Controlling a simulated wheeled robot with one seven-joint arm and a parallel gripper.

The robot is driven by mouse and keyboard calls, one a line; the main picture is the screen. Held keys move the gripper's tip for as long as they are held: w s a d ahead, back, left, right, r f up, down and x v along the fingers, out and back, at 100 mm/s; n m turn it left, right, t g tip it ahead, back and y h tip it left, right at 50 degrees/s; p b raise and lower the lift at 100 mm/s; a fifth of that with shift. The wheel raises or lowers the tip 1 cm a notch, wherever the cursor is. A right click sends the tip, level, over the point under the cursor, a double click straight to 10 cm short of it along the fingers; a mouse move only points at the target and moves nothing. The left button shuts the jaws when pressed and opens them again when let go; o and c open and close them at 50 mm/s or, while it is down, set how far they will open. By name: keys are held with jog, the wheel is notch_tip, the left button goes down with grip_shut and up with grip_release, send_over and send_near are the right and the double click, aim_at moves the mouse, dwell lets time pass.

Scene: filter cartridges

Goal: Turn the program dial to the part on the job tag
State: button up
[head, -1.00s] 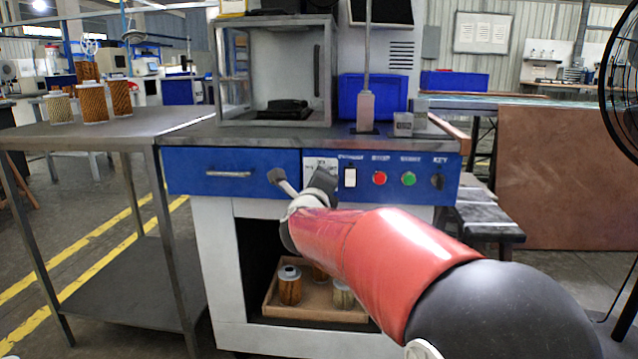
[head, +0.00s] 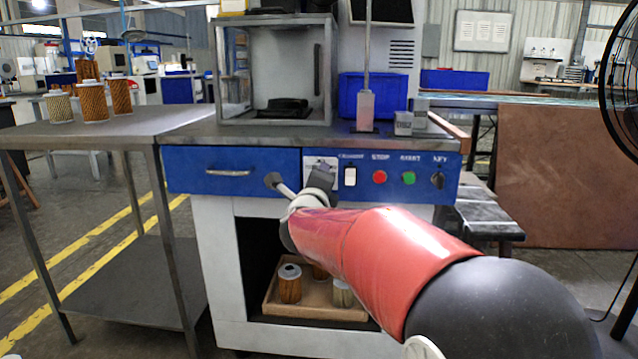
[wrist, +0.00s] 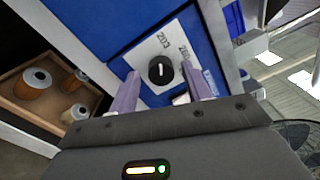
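The program dial (wrist: 161,69) is a round black knob with a white line, on a white plate (wrist: 142,57) with printed codes in the wrist view. The line stands nearly upright in that picture, roughly toward a code that looks like Z03. A second code sits to the right, partly hidden by a finger. My gripper (wrist: 161,72) is open, one finger on each side of the dial, with gaps showing. In the head view my gripper (head: 305,178) is at the panel and hides the dial. A small grey labelled block (head: 403,123) stands on the counter; its text is unreadable.
A drawer handle (head: 228,172) is left. A tray (head: 318,312) of cartridges sits below.

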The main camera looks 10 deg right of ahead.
jog(key=v, duration=0.7)
jog(key=shift+s+a, duration=0.2)
jog(key=shift+s, duration=0.15)
jog(key=s+a+r+n+g+y+p, duration=0.1)
jog(key=s+a+n+g+y+p, duration=0.2)
jog(key=s+n, duration=0.4)
jog(key=s+a+r+n+g+y+p, duration=0.1)
jog(key=s+n+y+p, duration=0.35)
jog(key=n, duration=0.45)
jog(key=s+d+f+n+g+p, duration=0.1)
jog(key=s+d+f+n+g, duration=0.1)
jog(key=s, duration=0.4)
jog(key=s+d+f+n+g+h+p, duration=0.1)
jog(key=s+d+f+n+g, duration=0.1)
jog(key=s, duration=0.4)
jog(key=s+d+f+n+g+h+p, duration=0.1)
jog(key=s+d+f+n+g+p, duration=0.1)
jog(key=s+f+n+g, duration=0.1)
jog(key=s+f+n, duration=0.1)
jog(key=s+n, duration=0.1)
jog(key=s, duration=0.1)
jog(key=shift+s+d+n+g, duration=0.35)
jog(key=shift+n+g, duration=0.05)
jog(key=shift+f, duration=0.1)
